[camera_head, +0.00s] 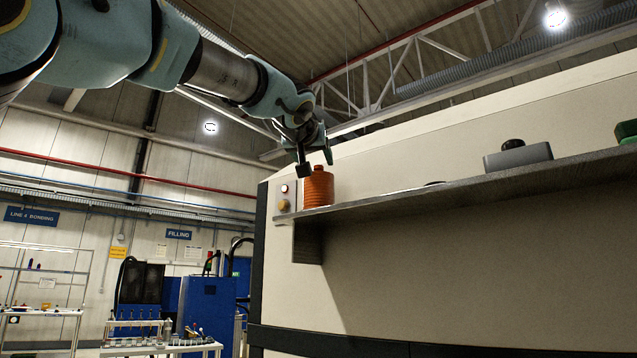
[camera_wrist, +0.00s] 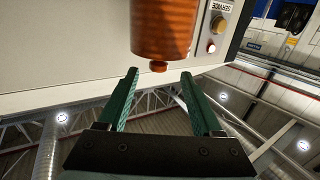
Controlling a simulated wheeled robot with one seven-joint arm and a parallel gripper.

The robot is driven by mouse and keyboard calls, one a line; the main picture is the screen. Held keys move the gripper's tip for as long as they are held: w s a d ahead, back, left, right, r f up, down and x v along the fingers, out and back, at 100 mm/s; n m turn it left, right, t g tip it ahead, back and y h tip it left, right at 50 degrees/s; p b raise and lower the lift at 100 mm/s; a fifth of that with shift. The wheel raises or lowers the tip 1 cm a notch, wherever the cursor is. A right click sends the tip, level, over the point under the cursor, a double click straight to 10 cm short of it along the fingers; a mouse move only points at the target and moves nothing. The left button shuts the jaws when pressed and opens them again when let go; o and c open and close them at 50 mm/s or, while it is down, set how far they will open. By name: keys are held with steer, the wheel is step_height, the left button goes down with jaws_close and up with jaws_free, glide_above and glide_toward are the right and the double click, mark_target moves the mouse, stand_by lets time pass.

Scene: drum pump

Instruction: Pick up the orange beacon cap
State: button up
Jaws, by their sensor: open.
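The orange beacon cap (camera_head: 318,190) stands upright near the left end of a high shelf. It is a ribbed cylinder with a small knob on top. In the wrist view the cap (camera_wrist: 164,28) is upside down at the top of the picture, its knob (camera_wrist: 159,67) pointing toward my gripper. My gripper (camera_head: 316,164) is just above the cap in the head view, fingers pointing down. In the wrist view my gripper (camera_wrist: 159,75) is open, its green fingers apart, with the knob at about the gap between the tips. Nothing is held. Contact cannot be told.
The shelf (camera_head: 400,193) runs right along a beige wall. On it are a flat dark item (camera_head: 435,183), a grey box with a black knob (camera_head: 518,157) and a green object (camera_head: 627,131). A button panel (camera_head: 285,197) sits left of the cap, close by.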

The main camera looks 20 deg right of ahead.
mark_target(318, 166)
steer(key=shift+f+p+x, duration=0.15)
steer(key=shift+p+x, duration=0.25)
steer(key=shift+x, duration=0.55)
steer(key=shift+f+p+x, duration=0.1)
steer(key=shift+p+x, duration=0.3)
steer(key=shift+x, duration=0.6)
steer(key=shift+s+d, duration=0.1)
jaws_close()
